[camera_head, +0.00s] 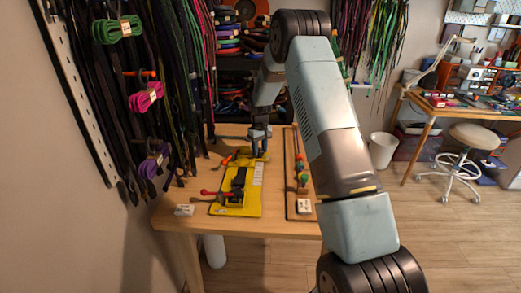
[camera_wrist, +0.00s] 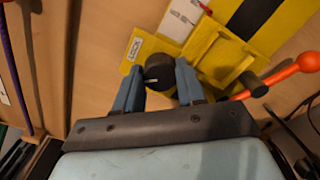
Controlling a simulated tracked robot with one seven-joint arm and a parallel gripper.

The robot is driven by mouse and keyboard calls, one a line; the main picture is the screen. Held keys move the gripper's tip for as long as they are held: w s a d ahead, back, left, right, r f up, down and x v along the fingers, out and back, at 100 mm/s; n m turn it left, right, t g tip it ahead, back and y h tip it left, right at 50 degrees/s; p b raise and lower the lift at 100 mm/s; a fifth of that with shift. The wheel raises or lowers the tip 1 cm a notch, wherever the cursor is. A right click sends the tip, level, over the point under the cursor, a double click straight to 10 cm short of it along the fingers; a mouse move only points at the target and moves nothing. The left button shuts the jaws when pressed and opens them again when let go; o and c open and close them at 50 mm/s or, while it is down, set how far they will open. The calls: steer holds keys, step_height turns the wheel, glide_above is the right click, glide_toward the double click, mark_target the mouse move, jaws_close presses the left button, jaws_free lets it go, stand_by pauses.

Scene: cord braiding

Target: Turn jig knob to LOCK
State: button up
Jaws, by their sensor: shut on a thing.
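The yellow jig (camera_head: 238,189) lies on the wooden table, and part of it fills the upper right of the wrist view (camera_wrist: 216,50). Its black knob (camera_wrist: 158,67) is at the jig's edge, between the two blue fingers of my gripper (camera_wrist: 157,74). The gripper is shut on the knob. A small pale mark shows on the knob's lower side. A white LOCK label (camera_wrist: 134,47) on yellow is just up and left of the knob. In the head view my gripper (camera_head: 259,147) reaches down at the jig's far end, and the knob is hidden there.
An orange-handled lever (camera_wrist: 290,72) extends to the right of the jig. A small white block (camera_head: 184,210) sits at the table's front left.

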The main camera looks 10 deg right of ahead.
mark_target(260, 149)
steer(key=m, duration=0.3)
steer(key=shift+a+m, duration=0.1)
steer(key=shift+m, duration=2.1)
steer(key=o, duration=1.1)
steer(key=shift+c, duration=0.2)
step_height(260, 149, up, 14)
steer(key=shift+f, duration=0.15)
